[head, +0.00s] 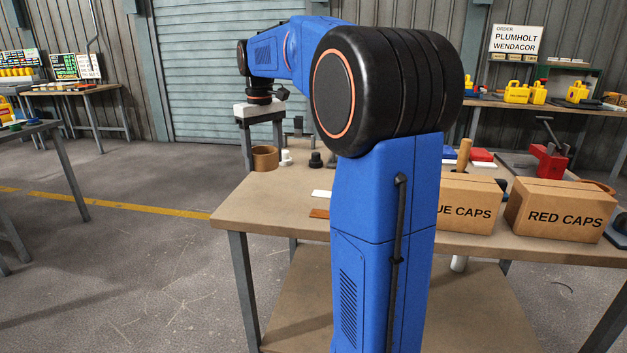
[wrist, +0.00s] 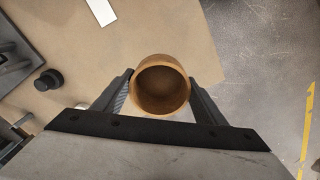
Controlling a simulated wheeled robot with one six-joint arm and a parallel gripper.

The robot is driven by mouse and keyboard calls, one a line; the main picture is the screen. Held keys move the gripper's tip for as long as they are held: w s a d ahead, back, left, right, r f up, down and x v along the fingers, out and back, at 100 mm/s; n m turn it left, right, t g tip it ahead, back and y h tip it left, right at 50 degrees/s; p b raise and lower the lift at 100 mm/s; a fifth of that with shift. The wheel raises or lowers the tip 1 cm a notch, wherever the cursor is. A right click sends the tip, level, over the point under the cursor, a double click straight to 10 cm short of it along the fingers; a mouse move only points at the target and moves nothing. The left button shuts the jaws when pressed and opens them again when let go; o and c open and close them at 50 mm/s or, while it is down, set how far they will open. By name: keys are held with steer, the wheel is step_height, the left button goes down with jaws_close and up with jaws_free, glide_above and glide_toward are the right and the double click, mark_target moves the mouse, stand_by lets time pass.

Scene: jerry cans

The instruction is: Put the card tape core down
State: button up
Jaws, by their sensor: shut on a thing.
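The card tape core (head: 265,158) is a short brown open tube. My gripper (head: 265,148) is shut on it, one finger on each side. In the wrist view the core (wrist: 163,98) sits between the fingertips of my gripper (wrist: 160,82), its open end facing the camera. It is at the edge of the workbench top (head: 285,193), with floor showing beside it in the wrist view. I cannot tell whether its underside touches the bench.
A white piece (head: 286,158) and a black knob-like piece (head: 315,160) stand close right of the core. A white card (head: 321,193) and a brown strip (head: 319,213) lie nearer. A RED CAPS box (head: 558,211) stands at the right. My arm hides the bench's middle.

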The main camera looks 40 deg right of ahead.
mark_target(267, 198)
step_height(267, 198, down, 10)
steer(key=shift+r, duration=0.1)
stand_by(0.4)
steer(key=o, duration=1.2)
step_height(267, 198, up, 12)
steer(key=shift+r, duration=0.1)
steer(key=s+a+f+t, duration=0.1)
steer(key=s+a+f, duration=0.4)
steer(key=s, duration=0.5)
steer(key=s+a+f+t, duration=0.2)
steer(key=s+a+f, duration=0.3)
steer(key=s+f, duration=0.3)
steer(key=s+a+f+t, duration=0.1)
steer(key=s+a+f, duration=0.5)
steer(key=s, duration=0.6)
steer(key=shift+s+f+t, duration=0.15)
steer(key=shift+f+t, duration=0.25)
